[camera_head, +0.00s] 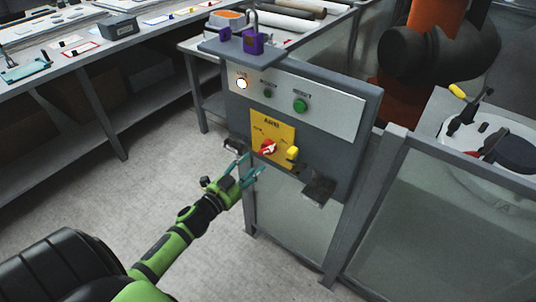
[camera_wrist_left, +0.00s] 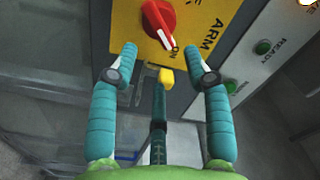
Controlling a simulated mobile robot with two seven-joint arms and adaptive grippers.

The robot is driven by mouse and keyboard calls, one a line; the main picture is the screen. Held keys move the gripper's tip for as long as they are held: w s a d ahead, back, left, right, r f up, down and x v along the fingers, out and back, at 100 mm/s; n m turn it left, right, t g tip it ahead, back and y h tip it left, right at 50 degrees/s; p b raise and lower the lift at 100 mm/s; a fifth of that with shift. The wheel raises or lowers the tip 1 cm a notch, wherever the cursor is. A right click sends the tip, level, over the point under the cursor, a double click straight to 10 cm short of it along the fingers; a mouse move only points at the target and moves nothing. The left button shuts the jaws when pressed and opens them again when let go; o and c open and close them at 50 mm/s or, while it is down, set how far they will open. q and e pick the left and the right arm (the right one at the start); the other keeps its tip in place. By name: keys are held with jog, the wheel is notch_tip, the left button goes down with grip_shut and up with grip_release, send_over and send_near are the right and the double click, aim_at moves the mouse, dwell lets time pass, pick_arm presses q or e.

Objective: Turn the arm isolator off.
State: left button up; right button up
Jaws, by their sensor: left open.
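The arm isolator is a red rotary knob (camera_head: 266,147) with a white-marked tip, on a yellow plate (camera_head: 272,126) on the grey control panel. The knob (camera_wrist_left: 158,20) fills the top of the left wrist view, on the plate lettered "ARM" (camera_wrist_left: 207,38). Its tip points aslant; I cannot read the position labels surely. My left gripper (camera_head: 251,169) is open and empty, just below and in front of the knob. In the wrist view its teal fingers (camera_wrist_left: 160,58) stand apart below the knob, not visibly touching it. My right gripper is not in view.
A yellow piece (camera_head: 292,153) juts out right of the knob. A lit white lamp (camera_head: 242,83) and green buttons (camera_head: 300,106) sit above. Purple padlocks (camera_head: 253,42) are on the panel's top shelf. A dark bracket (camera_head: 319,188) sticks out lower right. A fence (camera_head: 440,210) stands right.

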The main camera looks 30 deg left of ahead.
aim_at(266, 153)
pick_arm(q)
jog(key=w, duration=0.6)
jog(key=shift+d+f, duration=0.1)
jog(key=shift+d, duration=0.05)
grip_shut()
